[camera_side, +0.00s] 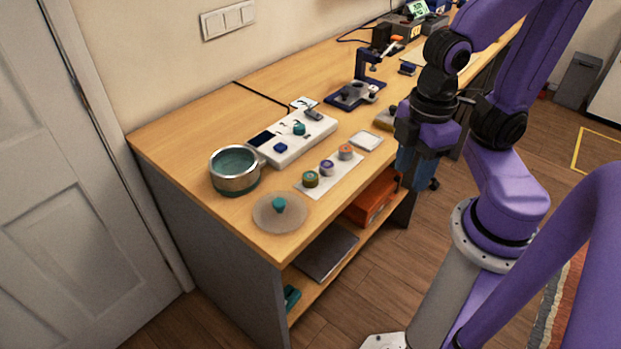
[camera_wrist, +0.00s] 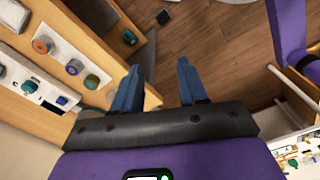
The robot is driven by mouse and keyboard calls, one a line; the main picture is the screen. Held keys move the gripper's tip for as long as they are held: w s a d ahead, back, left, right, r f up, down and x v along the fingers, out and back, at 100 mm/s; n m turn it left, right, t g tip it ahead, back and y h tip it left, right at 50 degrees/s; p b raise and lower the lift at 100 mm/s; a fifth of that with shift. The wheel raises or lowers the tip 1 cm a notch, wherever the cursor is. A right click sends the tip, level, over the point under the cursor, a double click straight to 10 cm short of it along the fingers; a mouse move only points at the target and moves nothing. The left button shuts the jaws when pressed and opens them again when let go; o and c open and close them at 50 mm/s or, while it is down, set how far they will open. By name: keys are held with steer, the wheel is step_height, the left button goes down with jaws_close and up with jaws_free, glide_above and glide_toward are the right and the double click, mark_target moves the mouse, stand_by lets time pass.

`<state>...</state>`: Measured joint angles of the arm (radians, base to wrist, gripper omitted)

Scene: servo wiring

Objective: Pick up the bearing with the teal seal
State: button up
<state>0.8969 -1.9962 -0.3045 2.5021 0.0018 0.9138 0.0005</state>
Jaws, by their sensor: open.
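Three small round bearings stand in a row on a white strip (camera_side: 333,172) near the table's front edge. The left one (camera_side: 310,179) looks green to teal on top and shows in the wrist view (camera_wrist: 91,81). The middle one (camera_side: 327,168) has a purple-blue face, also in the wrist view (camera_wrist: 74,67). The right one (camera_side: 345,152) has an orange face, also in the wrist view (camera_wrist: 43,44). My gripper (camera_wrist: 159,66) is open and empty, its blue fingers apart. In the side view my gripper (camera_side: 411,178) hangs beyond the table's front edge, right of the bearings.
A round metal pot (camera_side: 235,172) and a glass lid with a teal knob (camera_side: 279,205) stand left of the bearings. Behind them is a white panel (camera_side: 310,142) with small coloured parts. A dark blue stand (camera_side: 357,92) is further back. An orange box (camera_side: 371,199) lies on the shelf below.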

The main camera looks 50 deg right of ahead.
steer(key=o, duration=0.5)
steer(key=n+h, duration=0.2)
steer(key=n, duration=0.3)
glide_above(310, 176)
steer(key=f, duration=0.9)
steer(key=shift+s+a+f, duration=0.1)
steer(key=shift+a+f, duration=0.1)
steer(key=shift+a, duration=0.1)
steer(key=shift+d+f, duration=0.15)
steer(key=shift+f, duration=1.4)
steer(key=shift+d+f, duration=0.1)
steer(key=shift+f, duration=1.4)
